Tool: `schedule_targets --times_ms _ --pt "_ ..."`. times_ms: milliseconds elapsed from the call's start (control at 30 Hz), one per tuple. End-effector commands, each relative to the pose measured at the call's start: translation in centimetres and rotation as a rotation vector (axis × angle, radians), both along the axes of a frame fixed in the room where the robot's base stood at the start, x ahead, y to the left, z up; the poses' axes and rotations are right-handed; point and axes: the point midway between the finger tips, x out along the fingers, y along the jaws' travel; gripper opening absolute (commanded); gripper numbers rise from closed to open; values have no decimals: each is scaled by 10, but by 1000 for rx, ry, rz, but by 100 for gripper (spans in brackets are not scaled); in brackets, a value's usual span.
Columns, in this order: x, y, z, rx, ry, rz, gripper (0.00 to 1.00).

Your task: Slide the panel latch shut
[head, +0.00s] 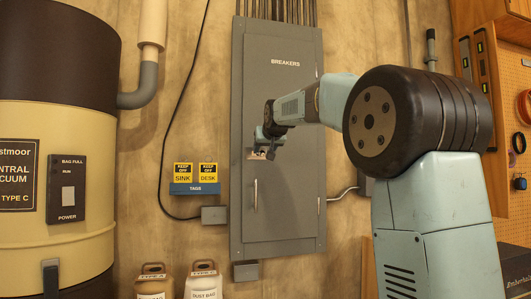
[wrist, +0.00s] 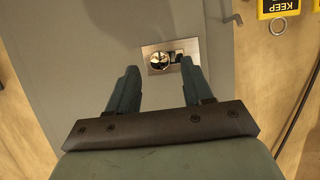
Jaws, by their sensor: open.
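The grey breaker panel (head: 285,90) stands against the wall with its door closed, as far as I can see. The panel latch shows in the wrist view as a bright metal plate (wrist: 152,68) with a round dark-edged part on it. In the head view the plate (head: 257,155) is small and partly hidden by my gripper (head: 265,145). In the wrist view my gripper (wrist: 157,82) is open and empty, its two fingers pointing at the panel on either side below the plate. I cannot tell whether the fingers touch it, nor the latch's exact position.
A slim door handle (head: 255,195) sits below the latch. Yellow tags (head: 183,173) on a blue TAGS strip hang left of the panel; a grey box (head: 214,215) with a cable is below them. A large vacuum canister (head: 50,130) stands at left.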

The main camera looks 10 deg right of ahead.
Motion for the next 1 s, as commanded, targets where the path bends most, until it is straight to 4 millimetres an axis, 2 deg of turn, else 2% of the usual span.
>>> schedule_targets --times_ms 100,233,600,1000 --pt "13 0 -6 0 2 0 50" --pt "22 0 -9 0 1 0 50" --pt "24 -1 -10 0 1 -1 50" --pt "24 -1 -10 1 1 -1 12"
